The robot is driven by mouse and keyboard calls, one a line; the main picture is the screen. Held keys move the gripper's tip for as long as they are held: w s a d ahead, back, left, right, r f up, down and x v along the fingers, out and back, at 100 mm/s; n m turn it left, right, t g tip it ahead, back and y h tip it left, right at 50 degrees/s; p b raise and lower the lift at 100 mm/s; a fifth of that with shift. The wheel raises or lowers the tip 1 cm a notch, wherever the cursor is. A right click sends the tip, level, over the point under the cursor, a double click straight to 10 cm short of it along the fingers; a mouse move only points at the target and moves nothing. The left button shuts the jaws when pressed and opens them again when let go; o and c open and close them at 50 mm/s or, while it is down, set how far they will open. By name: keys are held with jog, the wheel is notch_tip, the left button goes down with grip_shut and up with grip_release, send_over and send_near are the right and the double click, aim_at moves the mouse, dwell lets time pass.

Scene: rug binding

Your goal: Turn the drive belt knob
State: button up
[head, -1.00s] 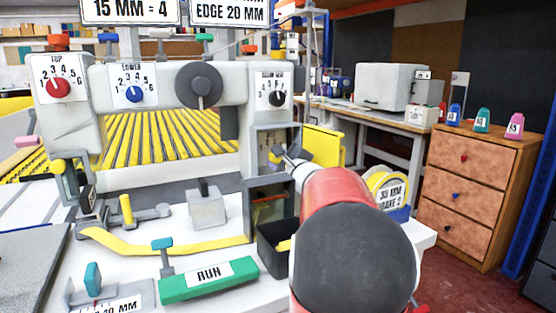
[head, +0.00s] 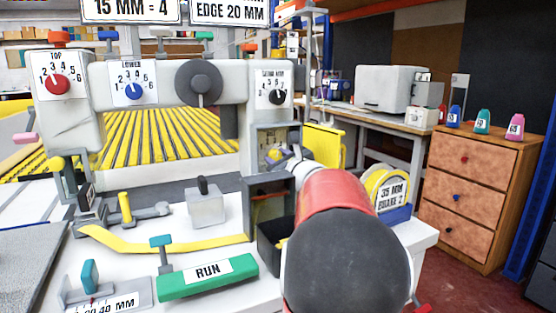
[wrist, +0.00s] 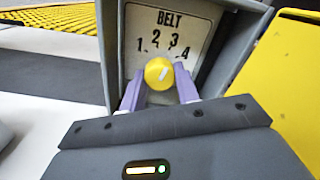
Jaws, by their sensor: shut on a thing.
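The yellow drive belt knob (wrist: 159,73) sits on a white dial plate (wrist: 168,28) marked BELT with numbers 1 to 4. A pale mark on the knob points up and right, roughly toward the 3. My gripper (wrist: 159,88) is shut on the knob, with one purple finger on each side. In the head view the knob is in the open recess (head: 262,136) at the right end of the machine. My arm comes in from the right and partly hides the recess.
A yellow panel (head: 323,145) stands just right of the recess. A black bin (head: 270,248) is below it, near my arm. A tape roll (head: 385,190) stands to the right.

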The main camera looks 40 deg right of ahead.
jog(key=shift+m, duration=0.4)
jog(key=o, duration=1)
